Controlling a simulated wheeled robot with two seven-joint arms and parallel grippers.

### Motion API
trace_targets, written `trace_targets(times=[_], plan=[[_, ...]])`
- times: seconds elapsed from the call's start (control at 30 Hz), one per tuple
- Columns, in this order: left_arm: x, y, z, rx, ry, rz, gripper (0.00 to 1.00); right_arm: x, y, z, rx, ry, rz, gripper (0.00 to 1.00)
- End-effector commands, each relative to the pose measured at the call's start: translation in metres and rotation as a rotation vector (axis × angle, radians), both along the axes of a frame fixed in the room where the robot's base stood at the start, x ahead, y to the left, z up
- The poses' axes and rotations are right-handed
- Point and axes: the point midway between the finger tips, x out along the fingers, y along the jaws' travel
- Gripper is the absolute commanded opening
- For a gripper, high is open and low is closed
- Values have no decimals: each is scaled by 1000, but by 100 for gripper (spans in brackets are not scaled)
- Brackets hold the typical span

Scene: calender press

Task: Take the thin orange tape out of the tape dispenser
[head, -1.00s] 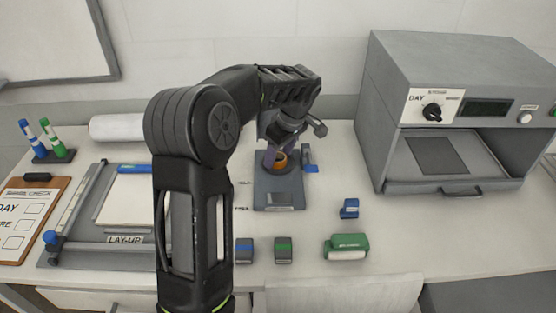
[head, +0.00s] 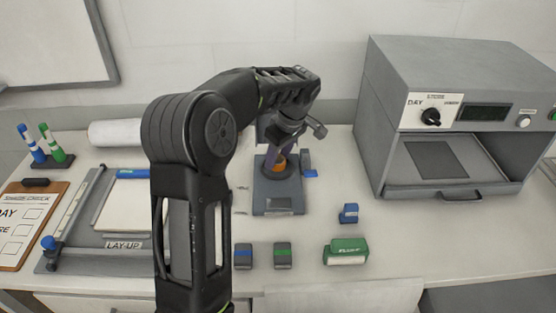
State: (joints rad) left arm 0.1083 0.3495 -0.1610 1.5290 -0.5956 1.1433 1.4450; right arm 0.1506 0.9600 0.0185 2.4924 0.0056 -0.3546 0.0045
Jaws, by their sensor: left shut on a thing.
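The tape dispenser (head: 277,199) is a dark grey block standing on the table in the middle of the head view. The orange tape (head: 278,169) shows as a small orange patch at the dispenser's upper part. My left gripper (head: 281,160) reaches down over the dispenser from above, its purplish fingers shut on the orange tape. The wrist and fingers hide much of the tape and the back of the dispenser. I cannot tell whether the tape still touches its seat. My right gripper is not in view.
A blue item (head: 309,171) lies right beside the dispenser.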

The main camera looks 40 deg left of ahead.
Motion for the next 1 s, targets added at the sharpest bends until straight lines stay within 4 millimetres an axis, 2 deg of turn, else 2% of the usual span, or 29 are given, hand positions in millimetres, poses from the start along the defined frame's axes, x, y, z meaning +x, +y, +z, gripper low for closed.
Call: trace_targets(times=[0.4,0.5,1.0], plan=[[1,0,75,1,-5,1,6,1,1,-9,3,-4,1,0],[1,0,86,1,-3,1,6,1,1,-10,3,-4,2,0],[0,0,91,0,-1,1,6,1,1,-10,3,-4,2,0]])
